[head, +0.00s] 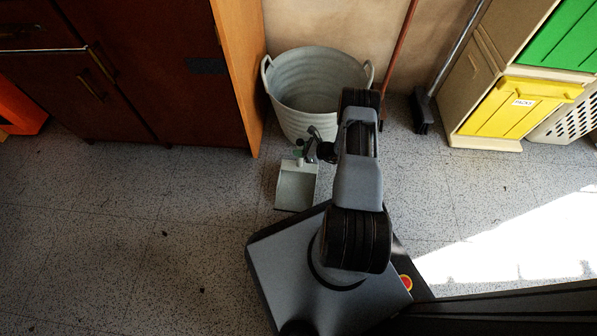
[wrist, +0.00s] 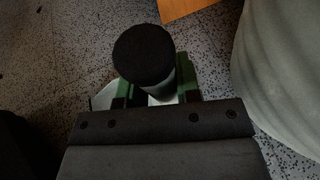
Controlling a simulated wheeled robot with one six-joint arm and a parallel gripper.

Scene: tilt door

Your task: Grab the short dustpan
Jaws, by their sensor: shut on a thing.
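The short dustpan (head: 296,186) is pale grey-white with a shallow scoop and shows in the head view just in front of the white tub. My gripper (head: 305,148) is at its upper end, beside the tub. In the wrist view, my gripper (wrist: 152,96) has its green-padded fingers on both sides of the dustpan's handle, which ends in a round black tip (wrist: 144,54). The gripper is shut on the handle. Part of the pale scoop shows at the left behind the fingers. I cannot tell whether the dustpan touches the floor.
The white tub (head: 305,88) stands close behind the dustpan. A dark brown cabinet (head: 130,80) with an open orange-brown door (head: 237,70) is at the left. A long-handled broom (head: 422,112) and bins with a yellow front (head: 515,108) are at the right. The speckled floor at the left is mostly clear.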

